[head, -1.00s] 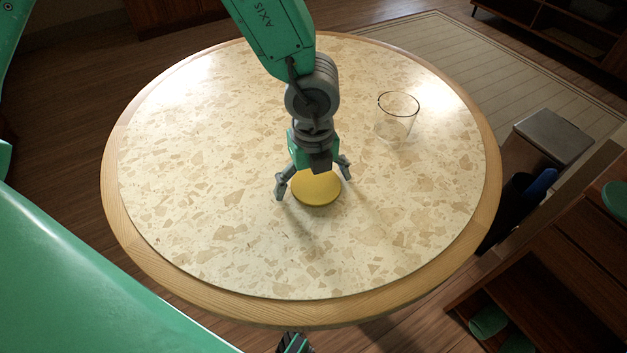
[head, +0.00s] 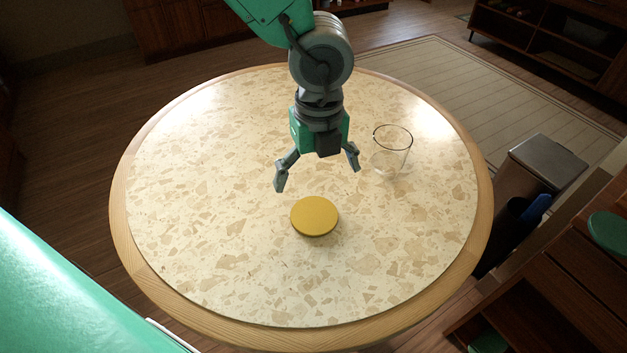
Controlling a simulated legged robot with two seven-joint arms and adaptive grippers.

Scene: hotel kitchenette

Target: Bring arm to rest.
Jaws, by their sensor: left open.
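My left gripper (head: 318,176) is open and empty in the head view. It hangs above the round table (head: 190,230), a little behind and above a yellow disc (head: 314,216). The disc lies flat near the middle of the table, apart from the fingers. My right gripper is not in view.
A clear glass (head: 391,152) stands upright on the table, right of my left gripper. The rest of the tabletop is clear. A bin with a grey lid (head: 549,158) and a wooden cabinet (head: 560,265) stand on the floor at the right.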

